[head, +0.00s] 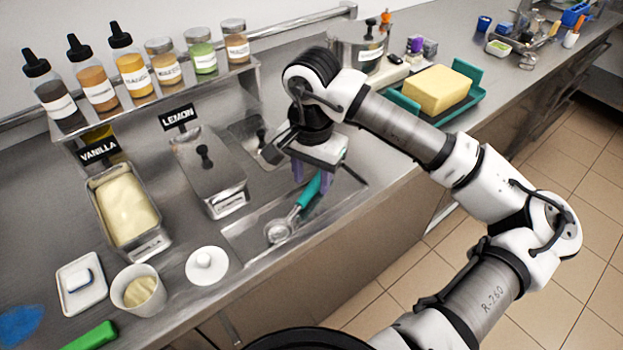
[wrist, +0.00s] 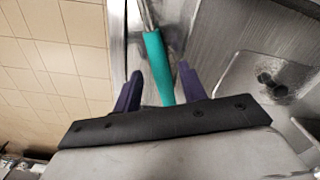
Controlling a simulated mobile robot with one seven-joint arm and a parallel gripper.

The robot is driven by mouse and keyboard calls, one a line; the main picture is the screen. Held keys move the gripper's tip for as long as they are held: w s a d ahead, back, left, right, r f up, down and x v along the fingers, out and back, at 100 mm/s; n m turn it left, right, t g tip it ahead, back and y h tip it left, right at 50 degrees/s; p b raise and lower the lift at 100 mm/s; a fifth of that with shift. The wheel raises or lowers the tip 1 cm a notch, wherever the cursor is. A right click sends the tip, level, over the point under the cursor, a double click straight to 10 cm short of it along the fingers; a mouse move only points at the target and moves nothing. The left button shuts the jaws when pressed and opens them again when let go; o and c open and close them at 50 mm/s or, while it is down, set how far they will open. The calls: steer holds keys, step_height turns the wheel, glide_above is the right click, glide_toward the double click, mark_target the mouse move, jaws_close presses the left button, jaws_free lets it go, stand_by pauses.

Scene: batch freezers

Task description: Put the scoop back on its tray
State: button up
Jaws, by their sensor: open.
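The scoop has a teal handle (head: 309,191) and a metal head (head: 278,231). In the head view it lies over a long, shallow steel tray (head: 245,241) at the counter's front edge; I cannot tell whether it rests fully on it. My gripper (head: 311,184) is open above the handle, pointing down. In the wrist view the teal handle (wrist: 158,66) runs between the two purple fingers of my gripper (wrist: 158,80), with gaps on both sides. The scoop's head is outside the wrist view, and my gripper hides the handle's near end.
The lidded lemon tub (head: 208,170) and open vanilla tub (head: 125,208) stand left of my gripper. A yellow block on a teal tray (head: 480,105) stands right, behind my arm.

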mark_target(311, 186)
step_height(311, 186, up, 10)
steer(key=b, duration=0.1)
steer(key=shift+r, duration=0.25)
